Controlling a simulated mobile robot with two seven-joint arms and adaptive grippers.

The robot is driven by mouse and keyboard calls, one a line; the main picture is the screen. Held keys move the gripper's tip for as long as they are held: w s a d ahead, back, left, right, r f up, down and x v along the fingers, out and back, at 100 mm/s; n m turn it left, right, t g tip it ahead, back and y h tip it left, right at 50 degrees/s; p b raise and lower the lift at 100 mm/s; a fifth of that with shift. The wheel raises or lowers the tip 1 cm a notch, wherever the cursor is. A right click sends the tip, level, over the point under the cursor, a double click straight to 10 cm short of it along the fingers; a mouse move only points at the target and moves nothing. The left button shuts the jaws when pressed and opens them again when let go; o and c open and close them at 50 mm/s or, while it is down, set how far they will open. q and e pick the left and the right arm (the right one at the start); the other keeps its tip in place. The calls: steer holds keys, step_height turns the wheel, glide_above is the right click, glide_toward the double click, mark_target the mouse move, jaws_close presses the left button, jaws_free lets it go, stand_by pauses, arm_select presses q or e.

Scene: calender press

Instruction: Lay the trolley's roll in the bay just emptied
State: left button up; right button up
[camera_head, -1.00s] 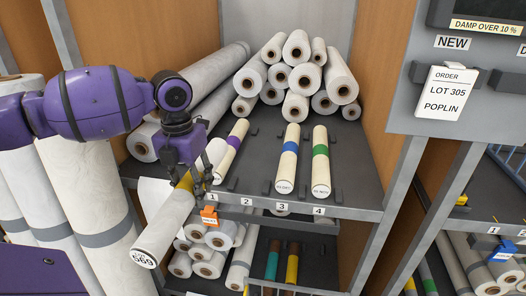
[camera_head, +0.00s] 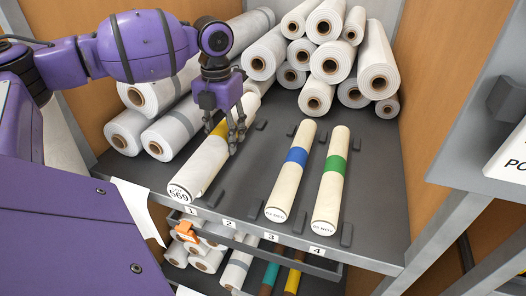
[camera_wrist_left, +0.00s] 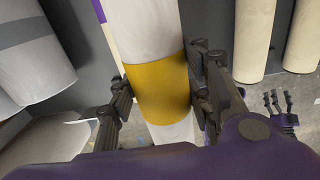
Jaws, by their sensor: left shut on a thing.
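In the left wrist view the yellow band (camera_wrist_left: 160,92) lies between the fingers (camera_wrist_left: 160,103). The roll's labelled end is over the shelf's front edge near number 1; I cannot tell whether it touches the shelf. Bay 2 (camera_head: 237,180) looks empty. A purple-banded roll (camera_wrist_left: 99,12) shows beside the held roll in the wrist view. My right gripper (camera_wrist_left: 280,103) is small there, fingers apart, empty.
A blue-banded roll (camera_head: 291,170) lies by number 3 and a green-banded roll (camera_head: 331,178) by number 4. Large white rolls are stacked behind and at the left. Small dark stops (camera_head: 347,234) stand on the shelf. A grey panel (camera_head: 490,130) stands at the right.

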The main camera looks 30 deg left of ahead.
arm_select(q)
steer(key=w+d+f, duration=0.2)
steer(key=w+f, duration=0.1)
steer(key=w, duration=0.4)
glide_above(259, 160)
steer(key=s, duration=0.1)
step_height(259, 160, down, 5)
steer(key=shift+r+b, duration=0.15)
steer(key=shift+b, duration=0.15)
steer(key=shift+w+f, duration=0.3)
steer(key=shift+f, duration=0.15)
steer(key=shift+w+f, duration=0.2)
steer(key=shift+f, duration=1.5)
steer(key=shift+d, duration=0.1)
steer(key=o, duration=1.5)
steer(key=shift+f, duration=0.2)
steer(key=shift+o, duration=0.2)
step_height(259, 160, up, 12)
steer(key=shift+r, duration=0.15)
